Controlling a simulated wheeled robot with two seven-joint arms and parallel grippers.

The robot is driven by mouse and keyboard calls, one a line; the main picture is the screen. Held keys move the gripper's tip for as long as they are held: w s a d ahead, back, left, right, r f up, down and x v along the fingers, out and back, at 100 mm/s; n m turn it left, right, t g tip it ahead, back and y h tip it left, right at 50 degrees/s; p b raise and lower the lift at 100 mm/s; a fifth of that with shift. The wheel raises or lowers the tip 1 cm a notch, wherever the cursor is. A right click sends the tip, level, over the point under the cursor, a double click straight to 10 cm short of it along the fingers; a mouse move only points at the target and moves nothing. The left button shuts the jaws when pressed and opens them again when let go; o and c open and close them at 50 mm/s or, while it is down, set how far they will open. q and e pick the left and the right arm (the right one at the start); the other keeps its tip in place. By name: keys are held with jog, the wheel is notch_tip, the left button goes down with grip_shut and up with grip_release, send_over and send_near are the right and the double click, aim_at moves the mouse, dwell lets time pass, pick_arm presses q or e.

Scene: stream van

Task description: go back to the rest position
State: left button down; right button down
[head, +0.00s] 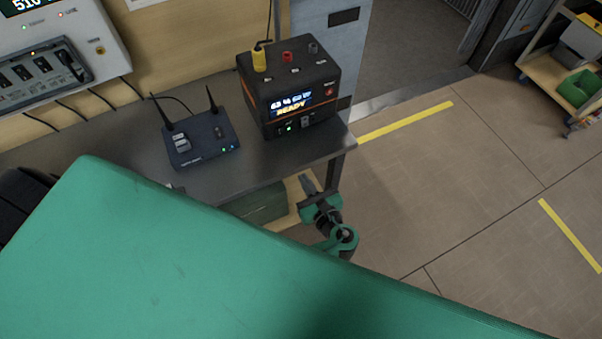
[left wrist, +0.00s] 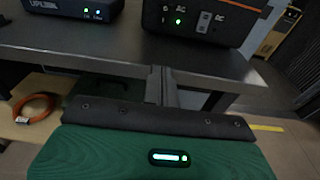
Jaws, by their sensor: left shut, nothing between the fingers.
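My left gripper (head: 308,184) hangs at the right front corner of the steel worktop (head: 255,160), beside the front edge and apart from the devices. In the left wrist view its dark fingers (left wrist: 160,84) are together with nothing between them, in front of the worktop's edge. A large green part of my own arm fills the lower left of the head view and hides what lies behind it. My right gripper is in neither view.
A black power box (head: 290,92) with a lit display stands at the worktop's right end. A router (head: 200,140) with two antennas stands left of it. An orange cable coil (left wrist: 34,108) lies below. The floor (head: 450,180) at right is clear.

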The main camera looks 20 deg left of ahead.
pick_arm(q)
jog(key=shift+d, duration=0.1)
dwell(0.5)
jog(key=s+a+f+n+g+h, duration=0.15)
jog(key=s+f, duration=0.25)
jog(key=f, duration=0.6)
jog(key=s+a+f+n+g+h, duration=0.1)
jog(key=s+f+n+g+h, duration=0.2)
jog(key=f, duration=0.7)
jog(key=s+a+f+n+g+h, duration=0.1)
jog(key=s+f+g+h, duration=0.3)
jog(key=f, duration=0.6)
jog(key=s+a+f+n+h, duration=0.1)
jog(key=s+a+f+n, duration=0.1)
jog(key=s+f+n, duration=0.3)
jog(key=s+a+f+n+g+h, duration=0.1)
jog(key=s+a+f+n, duration=0.2)
jog(key=s+n, duration=0.4)
jog(key=s+a+f+n+h, duration=0.2)
jog(key=s+f+n, duration=0.4)
jog(key=s, duration=0.8)
jog(key=shift+s+a+f+g, duration=0.25)
jog(key=shift+a+f+g, duration=0.1)
